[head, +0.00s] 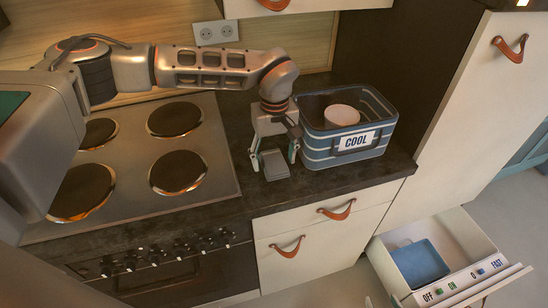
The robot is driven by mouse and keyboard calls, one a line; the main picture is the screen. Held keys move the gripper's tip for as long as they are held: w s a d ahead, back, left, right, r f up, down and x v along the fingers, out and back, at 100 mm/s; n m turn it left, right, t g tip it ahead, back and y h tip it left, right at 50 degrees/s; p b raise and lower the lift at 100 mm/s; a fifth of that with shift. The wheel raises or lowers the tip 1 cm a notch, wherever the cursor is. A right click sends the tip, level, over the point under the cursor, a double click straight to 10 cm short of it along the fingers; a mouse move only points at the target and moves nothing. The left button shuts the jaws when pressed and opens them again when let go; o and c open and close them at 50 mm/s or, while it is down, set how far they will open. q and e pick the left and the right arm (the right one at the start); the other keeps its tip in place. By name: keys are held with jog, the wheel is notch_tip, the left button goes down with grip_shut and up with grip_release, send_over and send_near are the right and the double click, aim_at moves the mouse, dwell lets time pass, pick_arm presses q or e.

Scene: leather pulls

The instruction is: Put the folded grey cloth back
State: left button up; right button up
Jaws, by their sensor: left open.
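The folded grey cloth (273,167) appears as a small flat grey block on the dark counter, between the stove and the blue bin. My left gripper (274,157) points down directly over it, fingers spread to either side of it. The gripper is open; I cannot tell whether the fingers touch the cloth. My right gripper does not show in the head view.
A blue striped bin (346,162) labelled COOL stands close right of the gripper with a pale cup (341,115) inside. The stove (135,160) lies left. An open drawer (462,238) at lower right holds a blue item (420,263). Drawers with leather pulls (336,211) are below the counter.

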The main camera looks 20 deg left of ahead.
aim_at(274, 160)
pick_arm(q)
notch_tip(274, 160, up, 12)
jog(key=b, duration=0.1)
pick_arm(e)
jog(key=shift+a+f, duration=0.15)
jog(key=shift+f, duration=0.15)
dwell(0.4)
